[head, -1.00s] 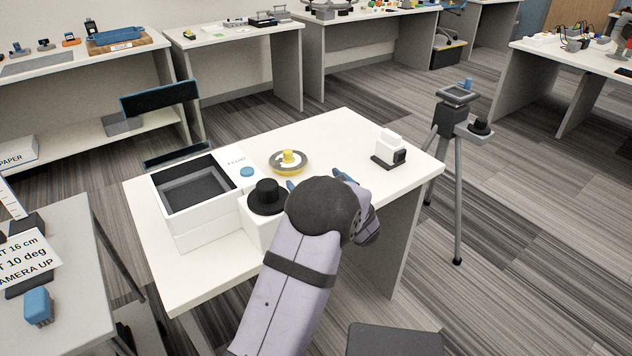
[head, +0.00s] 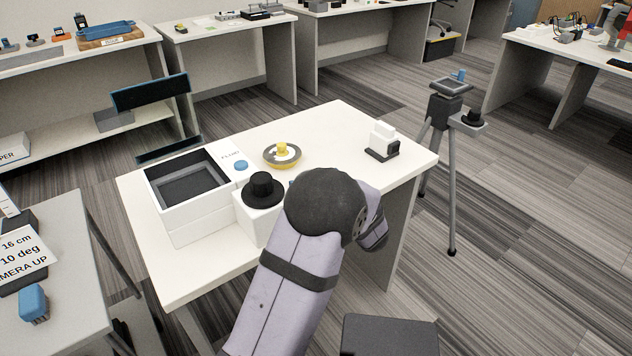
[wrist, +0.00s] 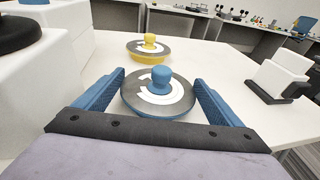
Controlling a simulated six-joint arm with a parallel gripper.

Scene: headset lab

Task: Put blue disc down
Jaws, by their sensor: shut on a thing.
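My gripper (wrist: 160,80) has its two blue fingers on either side of the blue disc (wrist: 136,95), a dark-rimmed disc with a white ring and a blue knob, and is shut on it. The disc is level, low over or on the white table (wrist: 215,65); I cannot tell whether it touches. In the head view my arm hides the disc and nearly all of the gripper. A yellow disc (head: 282,163) with a yellow knob lies on the table beyond the blue one; it also shows in the wrist view (wrist: 149,58).
A white box with a dark recess (head: 190,185) and a white block with a black knob (head: 262,190) stand left of my gripper. A small white device on a black base (head: 384,140) stands at the table's right. A tripod (head: 450,170) stands beyond. Table between is clear.

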